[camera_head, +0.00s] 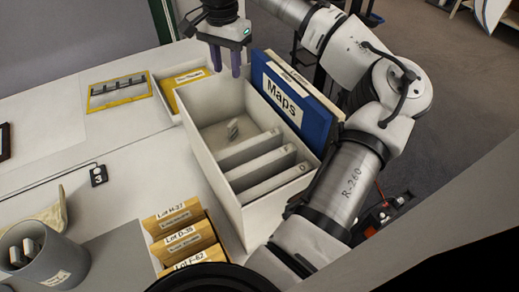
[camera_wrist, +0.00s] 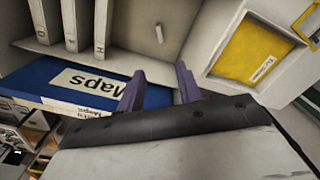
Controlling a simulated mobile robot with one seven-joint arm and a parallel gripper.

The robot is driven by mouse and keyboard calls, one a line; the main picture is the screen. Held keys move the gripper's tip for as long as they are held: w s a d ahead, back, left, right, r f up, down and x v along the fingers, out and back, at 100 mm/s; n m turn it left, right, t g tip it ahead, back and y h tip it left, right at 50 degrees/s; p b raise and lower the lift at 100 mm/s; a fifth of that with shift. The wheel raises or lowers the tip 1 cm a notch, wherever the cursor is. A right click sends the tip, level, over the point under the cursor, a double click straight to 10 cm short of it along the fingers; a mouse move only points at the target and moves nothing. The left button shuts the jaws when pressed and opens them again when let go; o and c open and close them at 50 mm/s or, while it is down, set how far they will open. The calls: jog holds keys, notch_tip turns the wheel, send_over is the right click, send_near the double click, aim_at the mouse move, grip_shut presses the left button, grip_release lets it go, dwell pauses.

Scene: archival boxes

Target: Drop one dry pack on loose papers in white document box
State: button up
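My gripper (camera_head: 226,70) points down over the back end of a large white box (camera_head: 214,172). In the wrist view its two purple fingers (camera_wrist: 160,90) are apart, with nothing between them. A small pale pack (camera_head: 233,129) rests inside the large box; it also shows in the wrist view (camera_wrist: 159,33). A grey cup (camera_head: 62,270) at lower left holds several similar pale packs (camera_head: 24,251). A smaller white box (camera_head: 158,93) beside the large one holds a yellow folder (camera_head: 178,79), also in the wrist view (camera_wrist: 240,52). Its label is too small to read surely.
Pale binders (camera_head: 262,164) stand in the large box's front. A blue "Maps" folder (camera_head: 298,108) stands along its right side. Yellow lot folders (camera_head: 180,240) sit in front. A yellow-framed picture (camera_head: 118,92) and a "3" tag (camera_head: 98,175) lie left, with bare tabletop between.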

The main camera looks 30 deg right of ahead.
notch_tip(320, 180, up, 12)
jog(key=shift+f, duration=0.2)
jog(key=shift+s+f, duration=0.1)
dwell(0.4)
